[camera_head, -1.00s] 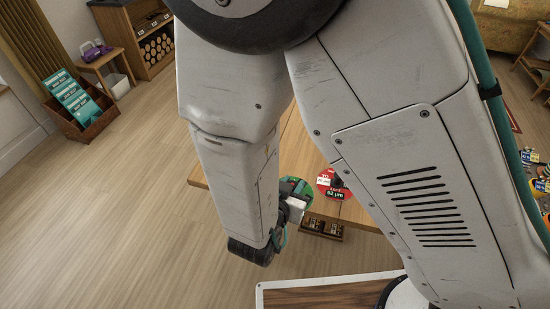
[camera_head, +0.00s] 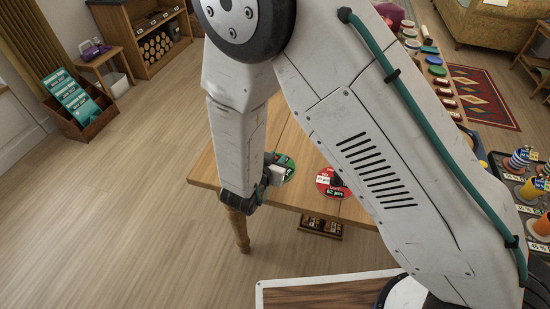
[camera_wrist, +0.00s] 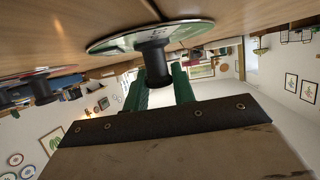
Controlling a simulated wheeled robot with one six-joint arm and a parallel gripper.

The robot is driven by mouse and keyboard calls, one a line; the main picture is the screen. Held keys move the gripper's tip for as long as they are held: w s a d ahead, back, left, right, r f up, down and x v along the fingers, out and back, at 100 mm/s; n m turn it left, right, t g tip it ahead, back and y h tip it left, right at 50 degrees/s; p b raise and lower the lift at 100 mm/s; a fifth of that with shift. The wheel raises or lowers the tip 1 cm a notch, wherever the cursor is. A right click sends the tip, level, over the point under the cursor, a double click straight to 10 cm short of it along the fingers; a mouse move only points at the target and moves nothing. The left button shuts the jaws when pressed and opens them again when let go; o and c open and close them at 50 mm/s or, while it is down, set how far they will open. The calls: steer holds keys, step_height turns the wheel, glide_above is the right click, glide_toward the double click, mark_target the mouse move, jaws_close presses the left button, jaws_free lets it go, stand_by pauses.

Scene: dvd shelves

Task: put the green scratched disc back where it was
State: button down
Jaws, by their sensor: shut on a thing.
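The green disc (camera_head: 287,167) shows at the table's near-left edge, partly hidden by my gripper (camera_head: 270,179). In the wrist view my gripper (camera_wrist: 160,82) has its green fingers on both sides of the black knob (camera_wrist: 153,57) of the green disc (camera_wrist: 125,40). The disc is close to the wooden table surface (camera_wrist: 60,25); I cannot tell whether it touches. Its scratches cannot be made out. A red disc (camera_head: 325,177) with a black knob and white label lies to the right on the table (camera_head: 225,168).
Small dark boxes (camera_head: 322,227) sit below the table's front edge. Trays of colourful items (camera_head: 520,162) stand at the far right. A crate with teal cards (camera_head: 97,126), a stool (camera_head: 105,62) and a shelf unit (camera_head: 150,35) stand at the back left. The floor at left is clear.

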steer(key=c, duration=1.2)
jaws_free()
steer(key=shift+o, duration=0.2)
